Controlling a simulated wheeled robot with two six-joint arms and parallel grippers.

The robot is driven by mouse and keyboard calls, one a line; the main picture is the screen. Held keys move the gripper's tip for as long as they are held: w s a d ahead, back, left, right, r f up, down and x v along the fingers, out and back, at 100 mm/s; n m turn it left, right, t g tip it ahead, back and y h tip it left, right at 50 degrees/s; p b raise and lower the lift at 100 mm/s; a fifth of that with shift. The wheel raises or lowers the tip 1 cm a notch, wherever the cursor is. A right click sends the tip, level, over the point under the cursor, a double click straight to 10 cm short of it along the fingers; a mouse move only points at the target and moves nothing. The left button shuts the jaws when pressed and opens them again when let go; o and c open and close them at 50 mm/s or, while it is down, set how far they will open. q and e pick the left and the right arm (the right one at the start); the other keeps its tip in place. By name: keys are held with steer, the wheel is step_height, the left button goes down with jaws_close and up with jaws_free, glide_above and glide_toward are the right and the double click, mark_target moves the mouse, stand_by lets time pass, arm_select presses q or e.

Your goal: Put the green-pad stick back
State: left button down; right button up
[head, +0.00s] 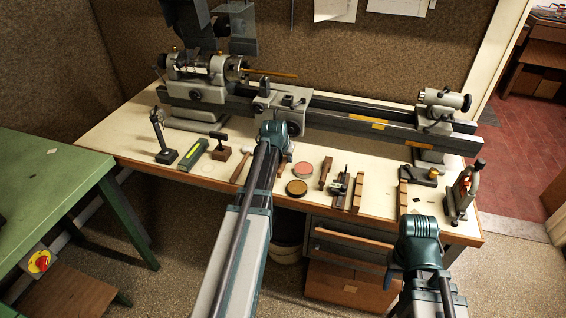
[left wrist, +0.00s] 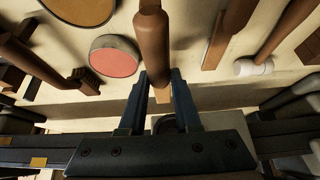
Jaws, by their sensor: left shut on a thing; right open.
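My left gripper (left wrist: 160,84) is shut on a brown wooden stick (left wrist: 153,38). The stick's pale end sits between the blue fingers, and its thicker part runs out of the top of the left wrist view. No green pad shows on it. In the head view my left gripper (head: 278,131) is over the bench in front of the lathe, and my arm hides the held stick there. I cannot tell whether the stick touches the bench. My right gripper (head: 417,240) is open, in front of the bench's front edge; its fingers are mostly hidden in the head view.
The lathe (head: 350,117) runs along the back of the bench (head: 110,133). A red-topped tin (head: 303,169), a brown round tin (head: 296,188) and a hammer (head: 243,163) lie close to my left arm. Wooden strips (head: 403,196) and small tools crowd the right part.

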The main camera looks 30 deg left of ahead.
mark_target(283, 161)
arm_select(q)
steer(key=shift+w+a, duration=0.4)
steer(key=shift+w, duration=0.1)
steer(key=shift+w+a, duration=0.2)
steer(key=shift+a, duration=0.1)
step_height(283, 161, down, 4)
steer(key=b, duration=0.3)
steer(key=shift+w+a+r+b, duration=0.15)
steer(key=shift+b, duration=0.2)
steer(key=shift+f, duration=0.2)
steer(key=c, duration=0.6)
jaws_free()
steer(key=shift+r, duration=0.2)
